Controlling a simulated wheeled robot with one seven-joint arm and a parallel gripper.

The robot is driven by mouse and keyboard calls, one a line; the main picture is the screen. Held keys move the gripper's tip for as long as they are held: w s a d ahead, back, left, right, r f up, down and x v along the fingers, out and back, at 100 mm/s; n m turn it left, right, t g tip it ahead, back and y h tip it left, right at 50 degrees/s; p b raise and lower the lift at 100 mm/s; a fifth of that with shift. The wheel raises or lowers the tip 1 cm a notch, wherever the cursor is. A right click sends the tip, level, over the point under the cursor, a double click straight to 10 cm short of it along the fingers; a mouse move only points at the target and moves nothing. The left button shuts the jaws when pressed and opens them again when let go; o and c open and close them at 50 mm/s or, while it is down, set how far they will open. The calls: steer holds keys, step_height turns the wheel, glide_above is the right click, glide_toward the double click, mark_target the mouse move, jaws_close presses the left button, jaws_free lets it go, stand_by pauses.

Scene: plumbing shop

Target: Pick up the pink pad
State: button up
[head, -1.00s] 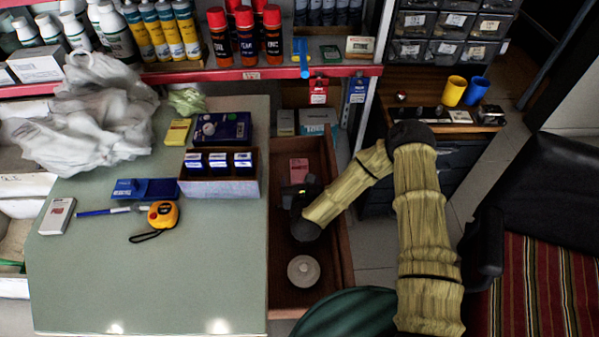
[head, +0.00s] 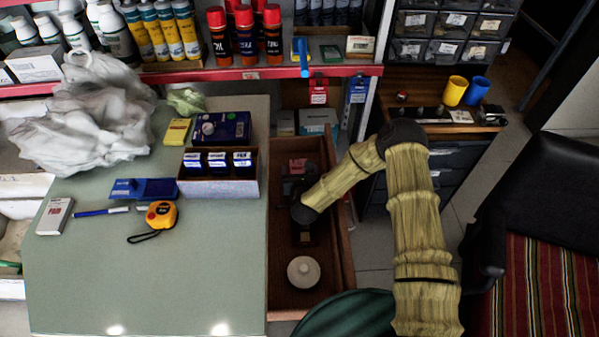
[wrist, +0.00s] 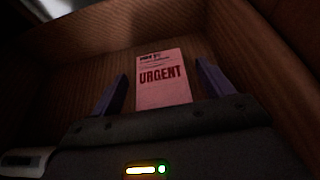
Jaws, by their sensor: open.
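The pink pad (wrist: 162,84) lies in the open wooden drawer, with "URGENT" printed on it in red. In the head view the pad (head: 297,165) shows only in part, just beyond my gripper. In the wrist view my gripper (wrist: 161,83) is open and empty, with one finger to the left of the pad and one to the right. The near end of the pad is hidden behind the gripper body. I cannot tell whether the fingers are level with the pad or above it.
The drawer (head: 342,235) has raised wooden walls around the gripper. A round pale object (head: 303,272) lies at its near end. The green counter (head: 150,280) stands close on the left, with a card box (head: 220,188) and a tape measure (head: 161,214) on it.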

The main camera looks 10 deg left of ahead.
mark_target(300, 172)
stand_by(0.4)
steer(key=c, duration=1.1)
steer(key=shift+r, duration=0.1)
step_height(300, 172, up, 10)
steer(key=shift+f+p, duration=0.1)
steer(key=shift+p, duration=0.75)
